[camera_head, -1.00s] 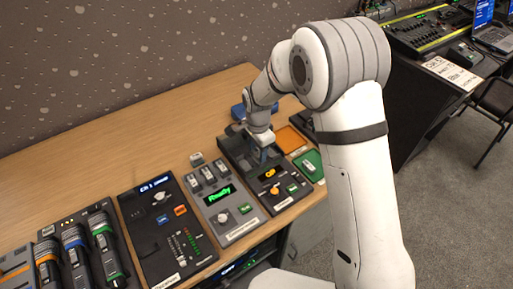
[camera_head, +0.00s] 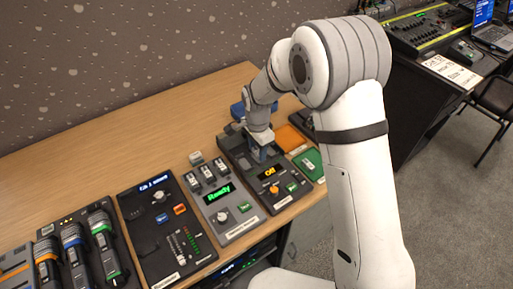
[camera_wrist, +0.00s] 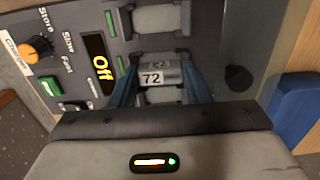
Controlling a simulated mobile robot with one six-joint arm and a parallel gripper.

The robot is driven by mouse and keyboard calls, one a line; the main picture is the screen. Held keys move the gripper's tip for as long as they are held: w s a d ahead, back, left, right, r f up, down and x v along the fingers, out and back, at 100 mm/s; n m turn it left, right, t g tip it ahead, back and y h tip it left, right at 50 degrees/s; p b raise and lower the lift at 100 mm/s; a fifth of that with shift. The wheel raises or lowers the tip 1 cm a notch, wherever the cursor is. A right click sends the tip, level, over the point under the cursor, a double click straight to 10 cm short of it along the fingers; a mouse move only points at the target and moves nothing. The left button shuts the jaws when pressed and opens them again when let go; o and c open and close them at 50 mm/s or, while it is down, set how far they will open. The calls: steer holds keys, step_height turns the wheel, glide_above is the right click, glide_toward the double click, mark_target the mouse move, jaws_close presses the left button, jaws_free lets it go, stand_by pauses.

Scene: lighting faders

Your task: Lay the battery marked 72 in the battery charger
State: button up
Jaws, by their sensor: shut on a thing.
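The battery marked 72 (camera_wrist: 153,77) is a small silver-grey block with a white label. In the wrist view it sits between the two blue fingers of my gripper (camera_wrist: 160,86), which is shut on it. The battery charger (camera_head: 231,151) is a dark unit with an orange "Off" display, an orange knob and a green button; its panel also shows in the wrist view (camera_wrist: 74,28). The battery is over or in a charger bay; I cannot tell whether it touches the bay floor. In the head view my gripper (camera_head: 261,153) is at the charger's back part and hides the battery.
Left of the charger stands a grey unit (camera_head: 240,230) with a green "Ready" display. A black control panel (camera_head: 150,238) and a rack of handheld devices (camera_head: 100,240) lie further left. An orange tray (camera_head: 291,138) and a green tray (camera_head: 310,165) lie right. The back left table is bare.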

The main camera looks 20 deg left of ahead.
steer(key=shift+s+d+f+b, duration=0.1)
steer(key=shift+s+f+b, duration=0.45)
steer(key=shift+f, duration=0.25)
steer(key=o, duration=1)
steer(key=shift+w+f, duration=0.1)
steer(key=shift+w, duration=0.05)
steer(key=c, duration=0.4)
steer(key=shift+o, duration=0.2)
steer(key=shift+w+r+p, duration=0.15)
steer(key=shift+r+p, duration=0.6)
steer(key=shift+r, duration=0.25)
steer(key=shift+w+r+p, duration=0.15)
steer(key=shift+r+p, duration=1.05)
steer(key=shift+r, duration=1.05)
